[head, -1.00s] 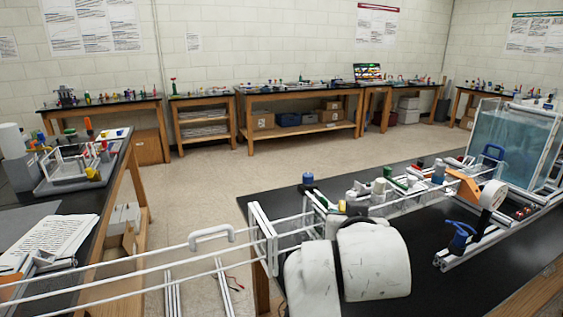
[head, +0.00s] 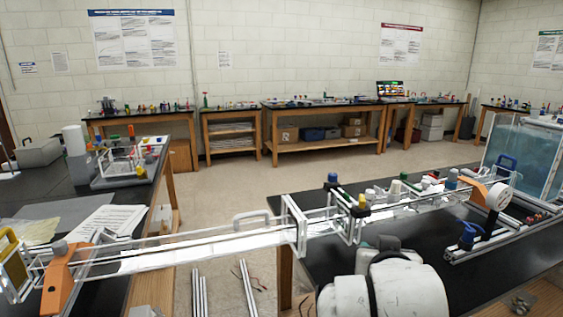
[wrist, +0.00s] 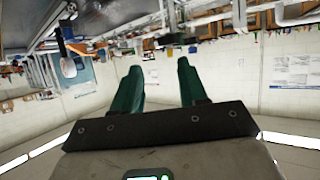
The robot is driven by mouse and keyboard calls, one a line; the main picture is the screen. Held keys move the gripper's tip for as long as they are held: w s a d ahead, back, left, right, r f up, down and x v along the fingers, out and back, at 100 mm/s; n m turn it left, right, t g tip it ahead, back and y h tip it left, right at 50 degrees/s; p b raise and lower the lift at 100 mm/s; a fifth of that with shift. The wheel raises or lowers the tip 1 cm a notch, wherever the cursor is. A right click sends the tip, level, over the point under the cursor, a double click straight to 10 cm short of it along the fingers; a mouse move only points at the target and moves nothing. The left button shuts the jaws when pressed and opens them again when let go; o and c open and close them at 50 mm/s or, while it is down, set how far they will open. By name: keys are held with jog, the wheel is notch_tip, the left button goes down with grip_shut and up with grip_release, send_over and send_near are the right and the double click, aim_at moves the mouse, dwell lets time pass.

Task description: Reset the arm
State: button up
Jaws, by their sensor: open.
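My gripper (wrist: 160,88) shows in the wrist view with two green fingers set apart and nothing between them. The wrist view appears upside down, with the room's white wall behind the fingers and frame rails along the top. In the head view my white arm links show at the bottom, right of the middle, and the gripper itself is out of that picture. The extrusion frame (head: 200,246) runs from the left bench across the gap to the right bench.
The right black bench (head: 420,232) holds several small coloured parts, a blue clamp (head: 467,236) and a water tank (head: 530,155). The left bench (head: 40,195) holds papers (head: 108,220) and a small rig. Open floor (head: 260,185) lies between the benches and the back tables.

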jog(key=s+d+f+n+g, duration=0.1)
jog(key=s+d+f+g, duration=0.2)
jog(key=f, duration=0.4)
jog(key=s+d+f, duration=0.4)
jog(key=s+f, duration=0.2)
jog(key=f, duration=0.1)
jog(key=s+f+g+y, duration=0.1)
jog(key=s+f+g, duration=0.2)
jog(key=s+f, duration=0.3)
jog(key=s+d+f+g+y, duration=0.1)
jog(key=s+f, duration=0.5)
jog(key=s, duration=0.7)
jog(key=s+d+f+n+g, duration=0.1)
jog(key=s+f+g, duration=0.3)
jog(key=s, duration=0.6)
notch_tip(320, 180, down, 2)
jog(key=shift+s+f+g+y, duration=0.2)
jog(key=shift+s+g+y, duration=0.1)
jog(key=shift+y, duration=0.1)
